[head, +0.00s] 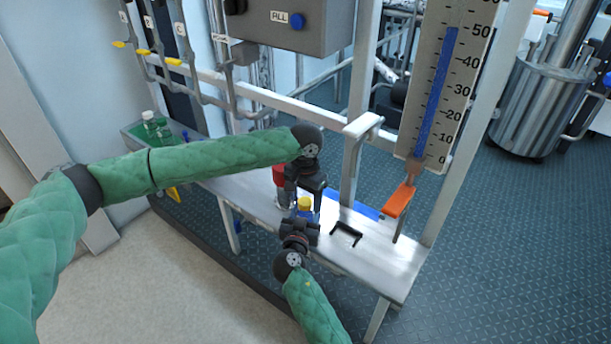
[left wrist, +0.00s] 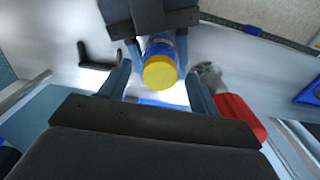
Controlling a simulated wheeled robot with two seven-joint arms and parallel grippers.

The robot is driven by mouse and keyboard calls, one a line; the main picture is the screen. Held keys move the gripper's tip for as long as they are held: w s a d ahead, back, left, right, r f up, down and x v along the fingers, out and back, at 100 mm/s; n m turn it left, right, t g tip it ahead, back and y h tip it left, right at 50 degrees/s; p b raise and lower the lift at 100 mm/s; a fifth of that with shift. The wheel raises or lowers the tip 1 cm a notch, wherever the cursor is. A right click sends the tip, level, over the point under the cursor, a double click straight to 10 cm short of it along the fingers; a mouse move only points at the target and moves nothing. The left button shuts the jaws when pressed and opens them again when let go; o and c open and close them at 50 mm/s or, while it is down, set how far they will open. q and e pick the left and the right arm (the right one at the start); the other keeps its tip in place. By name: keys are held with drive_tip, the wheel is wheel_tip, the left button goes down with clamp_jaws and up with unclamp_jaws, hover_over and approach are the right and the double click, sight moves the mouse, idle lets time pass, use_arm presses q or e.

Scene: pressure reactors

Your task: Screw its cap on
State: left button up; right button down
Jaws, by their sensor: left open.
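A small blue bottle (left wrist: 160,45) with a yellow cap on top stands on the metal bench. The yellow cap (head: 304,203) also shows in the left wrist view (left wrist: 160,72). I cannot tell how tightly it sits. My left gripper (head: 307,188) points down from above, its open fingers on either side of the cap with gaps between. My right gripper (head: 302,226) comes from the front. In the left wrist view its fingers sit close against both sides of the bottle's body.
A red-topped container (head: 279,175) stands close behind left of the bottle; its red part (left wrist: 240,118) is beside my left finger. A black bracket (head: 346,234) lies to the right on the bench (head: 385,262). An orange-topped post (head: 398,201) and gauge (head: 445,85) stand further right.

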use_arm(q)
drive_tip(key=n, duration=0.4)
drive_tip(key=shift+n, duration=0.4)
drive_tip(key=n, duration=0.4)
wheel_tip(320, 180, up, 8)
drive_tip(key=shift+f, duration=0.25)
drive_tip(key=shift+r, duration=0.3)
drive_tip(key=m, duration=0.5)
drive_tip(key=shift+m, duration=0.4)
drive_tip(key=m, duration=0.5)
